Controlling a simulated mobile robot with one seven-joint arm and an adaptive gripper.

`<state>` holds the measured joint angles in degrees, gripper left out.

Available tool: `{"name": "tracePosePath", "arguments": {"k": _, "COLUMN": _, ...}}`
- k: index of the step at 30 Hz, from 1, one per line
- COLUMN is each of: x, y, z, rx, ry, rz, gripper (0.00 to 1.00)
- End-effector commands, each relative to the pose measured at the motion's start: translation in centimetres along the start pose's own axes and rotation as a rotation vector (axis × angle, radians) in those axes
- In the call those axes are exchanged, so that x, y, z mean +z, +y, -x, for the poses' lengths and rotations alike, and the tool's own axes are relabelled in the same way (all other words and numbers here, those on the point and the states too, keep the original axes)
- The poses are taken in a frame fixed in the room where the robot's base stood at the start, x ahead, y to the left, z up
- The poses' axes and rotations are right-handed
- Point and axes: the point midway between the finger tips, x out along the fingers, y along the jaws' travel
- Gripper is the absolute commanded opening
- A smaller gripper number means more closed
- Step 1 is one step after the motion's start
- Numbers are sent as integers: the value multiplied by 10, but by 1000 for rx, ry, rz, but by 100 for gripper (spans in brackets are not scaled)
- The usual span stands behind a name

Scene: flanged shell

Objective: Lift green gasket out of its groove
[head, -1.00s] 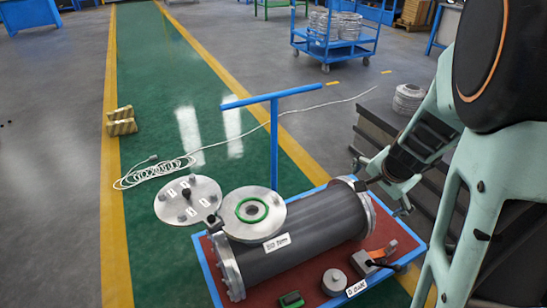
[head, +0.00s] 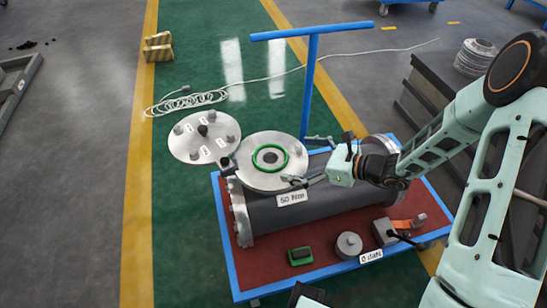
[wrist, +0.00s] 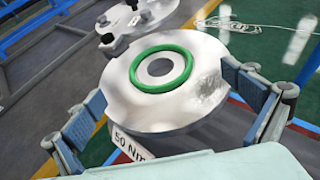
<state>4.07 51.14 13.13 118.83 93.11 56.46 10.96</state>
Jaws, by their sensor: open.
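The green gasket (head: 254,157) is a ring lying flat on the round silver flange plate (head: 248,176). It circles the plate's central hole. In the wrist view, the whole gasket (wrist: 155,91) shows and looks seated in the plate (wrist: 125,105); the groove itself is hidden. My gripper (head: 301,160) is open and empty, just right of the gasket, with its two fingers pointing left toward it. In the wrist view, the fingers stand on either side of the plate, with the gasket farther ahead between them. No finger touches the gasket.
The plate sits on a dark cylindrical shell (head: 310,208) on a red-topped blue cart with an upright handle (head: 309,85). Left is a bolted round cover (head: 190,150). A green-black block (head: 300,256), a grey knob (head: 348,245) and a clamp-like tool (head: 388,232) lie in front.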

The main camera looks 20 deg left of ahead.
Motion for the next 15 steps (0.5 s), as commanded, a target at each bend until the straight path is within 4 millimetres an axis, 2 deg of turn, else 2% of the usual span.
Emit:
{"name": "tracePosePath", "arguments": {"k": 3, "x": -2, "y": 1, "z": -15, "rx": 2, "ry": 2, "rz": 1, "gripper": 100}}
{"name": "tracePosePath", "arguments": {"k": 8, "x": -3, "y": 2, "z": -26, "rx": 2, "ry": 3, "rz": 2, "gripper": 100}}
{"name": "tracePosePath", "arguments": {"k": 15, "x": -5, "y": 4, "z": -62, "rx": 3, "ry": 4, "rz": 3, "gripper": 100}}
